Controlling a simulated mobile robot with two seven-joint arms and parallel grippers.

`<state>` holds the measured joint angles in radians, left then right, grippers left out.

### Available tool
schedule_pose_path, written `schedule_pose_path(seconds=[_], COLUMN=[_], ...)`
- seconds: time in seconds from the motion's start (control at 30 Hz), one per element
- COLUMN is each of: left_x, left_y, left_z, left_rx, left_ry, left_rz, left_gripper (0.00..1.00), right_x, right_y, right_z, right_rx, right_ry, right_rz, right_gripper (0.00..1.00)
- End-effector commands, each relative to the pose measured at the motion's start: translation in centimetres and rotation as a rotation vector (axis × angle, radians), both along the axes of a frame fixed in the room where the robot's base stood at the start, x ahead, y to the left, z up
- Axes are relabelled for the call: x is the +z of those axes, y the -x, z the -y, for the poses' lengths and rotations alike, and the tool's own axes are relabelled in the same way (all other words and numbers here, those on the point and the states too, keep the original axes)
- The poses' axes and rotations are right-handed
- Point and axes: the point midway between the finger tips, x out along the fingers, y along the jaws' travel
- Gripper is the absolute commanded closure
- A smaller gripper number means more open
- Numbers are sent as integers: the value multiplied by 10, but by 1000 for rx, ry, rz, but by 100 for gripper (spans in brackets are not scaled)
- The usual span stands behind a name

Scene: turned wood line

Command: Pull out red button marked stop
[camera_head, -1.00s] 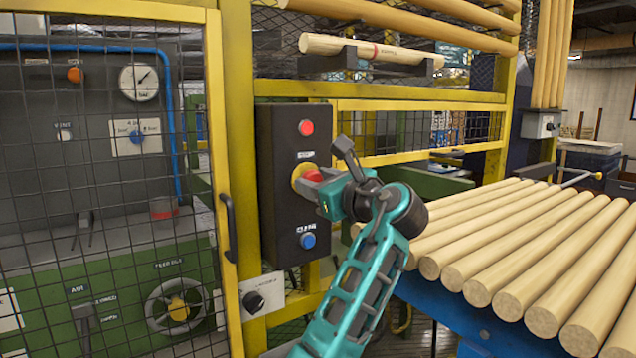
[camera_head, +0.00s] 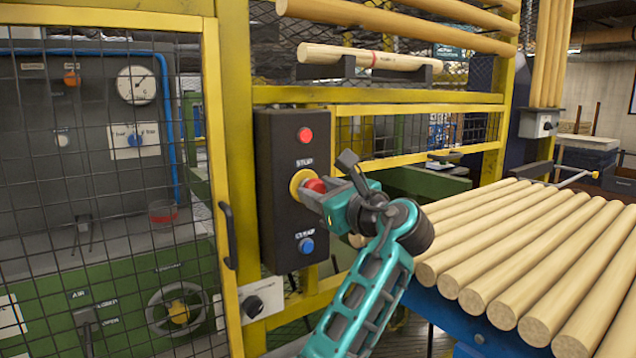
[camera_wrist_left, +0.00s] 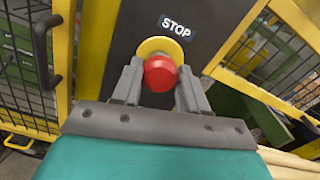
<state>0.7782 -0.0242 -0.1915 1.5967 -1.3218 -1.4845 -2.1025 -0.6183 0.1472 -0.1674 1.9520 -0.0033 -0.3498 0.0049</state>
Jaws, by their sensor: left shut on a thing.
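A dark control box (camera_head: 270,200) is fixed to the yellow frame. The red mushroom stop button (camera_head: 316,186) sits in a yellow ring at the box's middle, below a STOP label. My left gripper (camera_head: 318,190) is at the button, its fingers shut on the red head. In the left wrist view the red button (camera_wrist_left: 160,74) lies between the two grey fingers, in front of the yellow ring (camera_wrist_left: 159,47) and under the STOP label (camera_wrist_left: 174,25). Whether the head stands farther out from the ring is hard to tell. My right gripper is not in view.
A flat red button (camera_head: 305,135) is above and a blue button (camera_head: 306,246) below on the same box. A mesh door (camera_head: 100,200) with a dark handle (camera_head: 228,236) stands at left. Wooden rods (camera_head: 530,250) lie on a blue stand at right.

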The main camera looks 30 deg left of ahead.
Motion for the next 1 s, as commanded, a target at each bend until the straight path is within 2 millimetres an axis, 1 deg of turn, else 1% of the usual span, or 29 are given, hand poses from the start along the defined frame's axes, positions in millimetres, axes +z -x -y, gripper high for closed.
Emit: schedule_pose_path(seconds=[0.03, 0.17, 0.2, 0.43, 0.47, 0.67, 0.77, 0.87, 1.0], left_x=[-4, -4, -4, -3, -3, -2, -2, -2, -2], left_y=[0, 1, 1, 0, 0, 0, 1, 5, 16], left_z=[2, 3, 3, 2, 2, 2, 5, 17, 43], left_rx=[0, 0, 0, -1, 0, 0, -2, -3, -5], left_ry=[6, 6, 6, 5, 4, 3, 4, 4, 6], left_rz=[-5, -6, -6, -4, -3, -2, -3, -3, -3], left_gripper=[100, 100, 55, 33, 31, 31, 31, 31, 31], right_x=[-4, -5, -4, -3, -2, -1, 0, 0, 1], right_y=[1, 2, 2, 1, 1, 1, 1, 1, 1], right_z=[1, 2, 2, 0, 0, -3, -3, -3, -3], right_rx=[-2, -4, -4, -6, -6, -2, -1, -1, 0], right_ry=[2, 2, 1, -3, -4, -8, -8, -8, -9], right_rz=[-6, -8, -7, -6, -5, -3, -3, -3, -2], right_gripper=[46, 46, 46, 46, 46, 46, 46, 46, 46])
